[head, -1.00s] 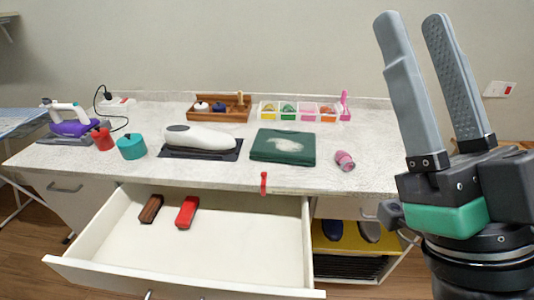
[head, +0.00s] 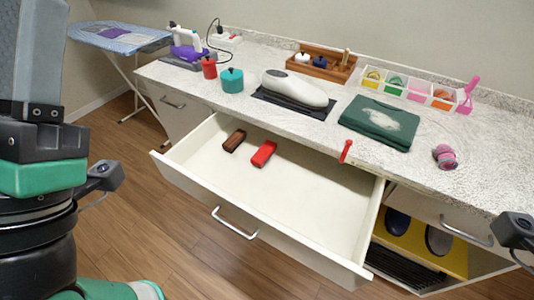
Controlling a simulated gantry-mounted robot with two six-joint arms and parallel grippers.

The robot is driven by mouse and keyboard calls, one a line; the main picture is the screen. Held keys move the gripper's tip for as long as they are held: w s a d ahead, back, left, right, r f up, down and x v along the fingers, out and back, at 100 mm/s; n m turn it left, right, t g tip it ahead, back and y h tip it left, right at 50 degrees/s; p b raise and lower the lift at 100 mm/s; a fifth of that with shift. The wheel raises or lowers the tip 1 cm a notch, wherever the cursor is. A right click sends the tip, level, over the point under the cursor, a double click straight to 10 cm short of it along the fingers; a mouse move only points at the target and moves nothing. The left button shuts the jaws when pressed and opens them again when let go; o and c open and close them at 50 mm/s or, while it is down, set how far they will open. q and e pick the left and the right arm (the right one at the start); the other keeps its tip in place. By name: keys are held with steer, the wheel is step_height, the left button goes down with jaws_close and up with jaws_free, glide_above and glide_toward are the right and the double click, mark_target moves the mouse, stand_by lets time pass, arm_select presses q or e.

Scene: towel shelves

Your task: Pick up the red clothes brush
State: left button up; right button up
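The red clothes brush (head: 264,153) lies in the open white drawer (head: 275,190), near its back left. A brown brush (head: 234,140) lies just left of it, apart from it. Neither brush is touched by a gripper.
The drawer's front panel with its handle (head: 235,224) juts out over the floor. On the counter above stand a teal pot (head: 232,80), a white device (head: 295,88) and a folded green towel (head: 380,122).

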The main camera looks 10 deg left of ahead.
stand_by(0.4)
arm_select(q)
steer(key=o, duration=1.1)
